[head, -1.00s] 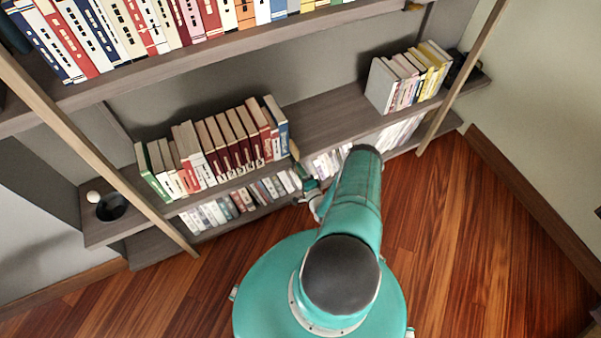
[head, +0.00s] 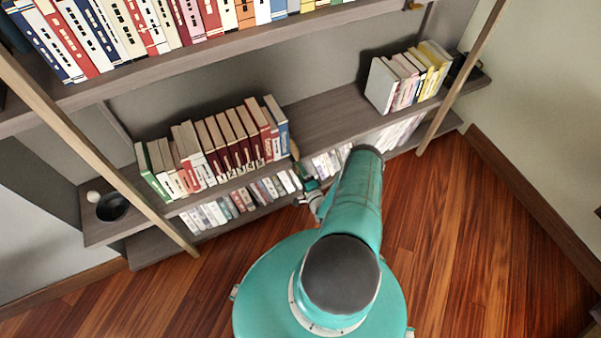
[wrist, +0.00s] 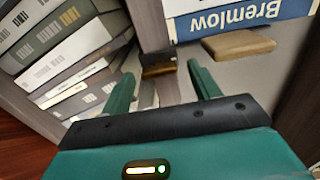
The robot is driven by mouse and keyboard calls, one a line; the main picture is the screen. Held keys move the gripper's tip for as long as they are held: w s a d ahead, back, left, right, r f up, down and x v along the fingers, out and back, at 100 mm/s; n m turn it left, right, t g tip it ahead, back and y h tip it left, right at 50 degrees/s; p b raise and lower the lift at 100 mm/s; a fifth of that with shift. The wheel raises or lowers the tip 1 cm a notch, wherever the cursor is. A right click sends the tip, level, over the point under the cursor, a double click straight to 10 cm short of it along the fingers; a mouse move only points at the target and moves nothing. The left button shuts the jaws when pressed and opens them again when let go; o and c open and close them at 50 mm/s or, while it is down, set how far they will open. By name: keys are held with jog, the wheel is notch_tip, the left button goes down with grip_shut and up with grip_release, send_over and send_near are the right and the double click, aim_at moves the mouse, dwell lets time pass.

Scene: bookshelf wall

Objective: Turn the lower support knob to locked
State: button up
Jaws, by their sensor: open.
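A small brass-coloured piece, seemingly the lower support knob (wrist: 158,66), shows in the wrist view at the edge of a grey-brown shelf board. My gripper (wrist: 162,71) is open, and the knob appears between its two green fingertips. I cannot tell whether either finger touches it, or which way the knob is set. In the head view my gripper (head: 310,190) is small and partly hidden by my arm, at the front edge of the lower shelf (head: 320,125). The lower knob cannot be made out there.
A tan wooden piece (wrist: 238,44) lies beside a blue book marked Bremlow (wrist: 245,18), close to my right finger. Grey books (wrist: 60,45) fill the left of the wrist view. In the head view, a row of books (head: 215,150) stands left of my gripper; the floor (head: 470,240) at right is clear.

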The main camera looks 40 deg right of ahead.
jog(key=v, duration=1.3)
jog(key=shift+s+a, duration=0.1)
